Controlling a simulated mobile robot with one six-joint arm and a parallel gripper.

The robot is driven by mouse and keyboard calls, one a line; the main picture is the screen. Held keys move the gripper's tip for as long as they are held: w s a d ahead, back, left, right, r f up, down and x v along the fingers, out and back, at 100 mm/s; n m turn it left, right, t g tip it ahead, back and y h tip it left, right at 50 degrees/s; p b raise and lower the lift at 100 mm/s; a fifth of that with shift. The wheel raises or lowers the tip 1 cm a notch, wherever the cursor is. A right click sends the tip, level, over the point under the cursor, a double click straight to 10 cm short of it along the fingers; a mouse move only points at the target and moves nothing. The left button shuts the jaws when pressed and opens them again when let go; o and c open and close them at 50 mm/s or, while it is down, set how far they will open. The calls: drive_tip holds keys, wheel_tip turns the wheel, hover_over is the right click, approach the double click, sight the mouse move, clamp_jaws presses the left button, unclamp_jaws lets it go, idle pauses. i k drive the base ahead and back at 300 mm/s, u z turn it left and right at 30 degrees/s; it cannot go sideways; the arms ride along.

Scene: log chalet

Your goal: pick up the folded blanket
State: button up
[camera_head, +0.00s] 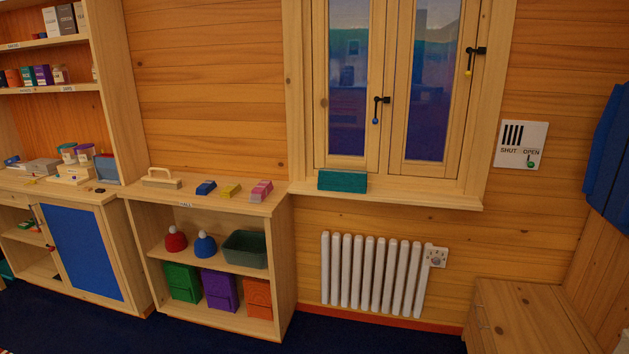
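I cannot clearly make out a folded blanket in the head view. A flat teal block-shaped thing (342,181) lies on the windowsill (420,196); I cannot tell whether it is cloth. Small blue (206,188), yellow (230,191) and pink (261,191) things lie on top of the low shelf unit, too small to identify surely. My gripper is not in view.
The low shelf unit (275,208) holds a red hat (175,240), a blue hat (205,245), a dark green tub (245,250) and coloured bins. A white radiator (370,275) is under the window. A wooden chest (530,315) stands right. Dark blue floor (345,335) shows clear between.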

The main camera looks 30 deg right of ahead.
sight(337, 180)
drive_tip(key=u, duration=0.25)
drive_tip(key=i, duration=0.95)
drive_tip(key=u, duration=0.05)
drive_tip(key=k, duration=0.9)
drive_tip(key=z, duration=0.15)
drive_tip(key=i, duration=0.7)
drive_tip(key=u, duration=0.05)
